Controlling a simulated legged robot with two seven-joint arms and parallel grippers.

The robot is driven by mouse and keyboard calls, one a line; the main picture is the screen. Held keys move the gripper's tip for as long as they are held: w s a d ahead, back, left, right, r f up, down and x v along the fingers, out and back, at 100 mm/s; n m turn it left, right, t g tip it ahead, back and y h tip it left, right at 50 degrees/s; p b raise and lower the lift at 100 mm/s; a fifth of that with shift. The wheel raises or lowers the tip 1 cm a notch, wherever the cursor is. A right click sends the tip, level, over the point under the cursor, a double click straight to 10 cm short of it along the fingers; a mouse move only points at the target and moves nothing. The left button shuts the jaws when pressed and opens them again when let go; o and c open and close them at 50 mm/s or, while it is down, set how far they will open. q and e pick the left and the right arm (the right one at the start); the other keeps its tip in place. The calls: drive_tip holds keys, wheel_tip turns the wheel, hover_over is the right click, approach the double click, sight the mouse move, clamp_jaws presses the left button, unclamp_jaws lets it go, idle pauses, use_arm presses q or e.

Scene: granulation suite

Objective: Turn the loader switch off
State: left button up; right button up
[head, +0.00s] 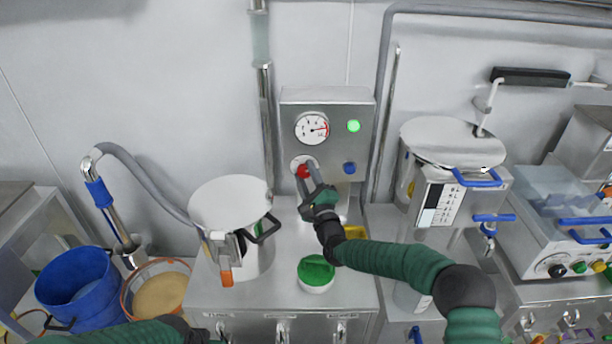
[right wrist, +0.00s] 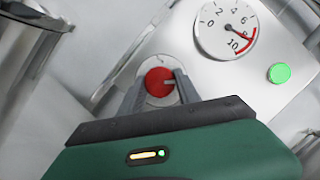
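A grey control box (head: 328,97) on the wall carries a red round switch (head: 303,171) on a pale disc, which I take for the loader switch. It also shows in the right wrist view (right wrist: 159,82), with a small grey mark at its right side. My right gripper (head: 310,172) is at the switch, its fingers apart on either side of it in the right wrist view (right wrist: 160,90). I cannot tell whether the fingers touch it. A green lamp (head: 353,126) is lit, and a gauge (head: 312,128) sits above the switch. My left arm shows at the bottom left; its gripper is out of view.
A blue knob (head: 349,168) is right of the switch. A blue bucket (head: 78,285) is at left; a machine with blue handles (head: 445,200) is at right.

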drive_tip(key=shift+f, duration=0.1)
clamp_jaws()
